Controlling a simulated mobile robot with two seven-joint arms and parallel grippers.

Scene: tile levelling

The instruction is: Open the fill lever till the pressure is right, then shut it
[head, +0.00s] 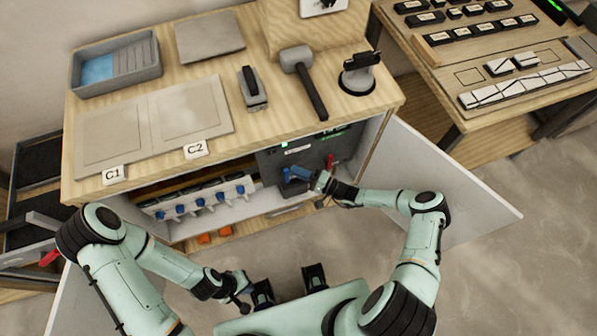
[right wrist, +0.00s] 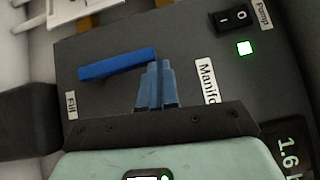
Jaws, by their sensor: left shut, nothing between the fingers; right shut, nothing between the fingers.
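The blue fill lever (right wrist: 117,64) lies on the dark panel above the "Fill" label (right wrist: 71,105) in the right wrist view. Its right end is at the tips of my right gripper (right wrist: 156,66); I cannot tell if they touch. The right gripper is shut and empty, and in the head view (head: 304,173) it reaches into the open cabinet. The pressure display (right wrist: 288,150) reads 1.6, its unit partly cut off. My left gripper (head: 246,284) is shut and empty, low in front of the cabinet.
A pump switch (right wrist: 234,18) with a lit green lamp (right wrist: 245,48) sits on the panel. A red handle (head: 330,161) is beside the right gripper. A row of blue valves (head: 201,200) is to the left. The open cabinet door (head: 447,180) stands at right.

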